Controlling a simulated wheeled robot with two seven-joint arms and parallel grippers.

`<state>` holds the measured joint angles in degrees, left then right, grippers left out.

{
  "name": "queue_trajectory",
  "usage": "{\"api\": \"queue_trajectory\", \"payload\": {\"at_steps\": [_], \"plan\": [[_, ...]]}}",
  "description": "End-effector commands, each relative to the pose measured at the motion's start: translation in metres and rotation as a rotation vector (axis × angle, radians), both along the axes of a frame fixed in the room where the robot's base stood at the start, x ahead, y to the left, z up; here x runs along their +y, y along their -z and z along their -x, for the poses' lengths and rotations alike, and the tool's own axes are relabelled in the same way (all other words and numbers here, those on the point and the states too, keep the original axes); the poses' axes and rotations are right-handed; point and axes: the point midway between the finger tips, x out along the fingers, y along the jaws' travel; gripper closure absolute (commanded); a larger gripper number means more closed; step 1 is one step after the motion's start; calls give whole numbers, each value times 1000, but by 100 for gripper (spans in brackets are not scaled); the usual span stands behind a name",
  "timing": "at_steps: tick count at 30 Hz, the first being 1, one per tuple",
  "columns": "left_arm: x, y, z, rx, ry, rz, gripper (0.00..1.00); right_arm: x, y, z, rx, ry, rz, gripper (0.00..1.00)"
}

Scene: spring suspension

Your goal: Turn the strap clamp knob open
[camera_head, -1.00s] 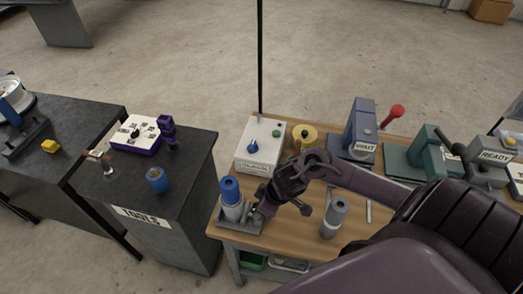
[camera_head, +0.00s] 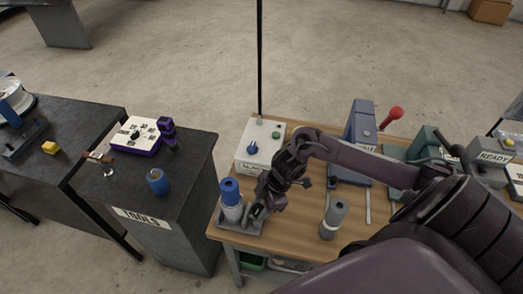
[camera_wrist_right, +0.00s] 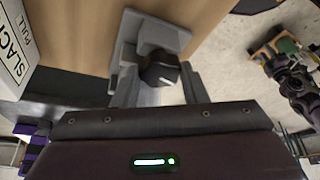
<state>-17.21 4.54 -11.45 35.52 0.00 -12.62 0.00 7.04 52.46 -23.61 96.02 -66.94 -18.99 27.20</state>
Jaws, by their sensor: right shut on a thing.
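The clamp's black knob (camera_wrist_right: 160,72) shows in the right wrist view between the fingers. My right gripper (camera_head: 259,210) is low over the base's right side, and it also shows in the wrist view (camera_wrist_right: 158,82) shut on the knob. The gripper partly hides the knob in the head view. A dark jointed part, apparently my left arm's end (camera_wrist_right: 294,85), shows at the wrist view's right; its fingers are unclear.
A white control box (camera_head: 259,148) stands just behind my right gripper. A grey cylinder (camera_head: 334,219) stands to its right on the bench. A blue-grey device (camera_head: 359,130) stands further back. The dark tools cabinet (camera_head: 175,220) is left, across a gap.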

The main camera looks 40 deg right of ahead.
Motion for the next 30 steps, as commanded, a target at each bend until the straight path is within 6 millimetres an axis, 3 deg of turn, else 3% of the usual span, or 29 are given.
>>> {"api": "queue_trajectory", "payload": {"at_steps": [12,30], "plan": [[0,14,-1,-2,0,0,64,-1,0,-4,-3,-241,1,84],[0,17,-1,-2,0,0,64,-1,0,-3,-2,-299,0,84]]}}
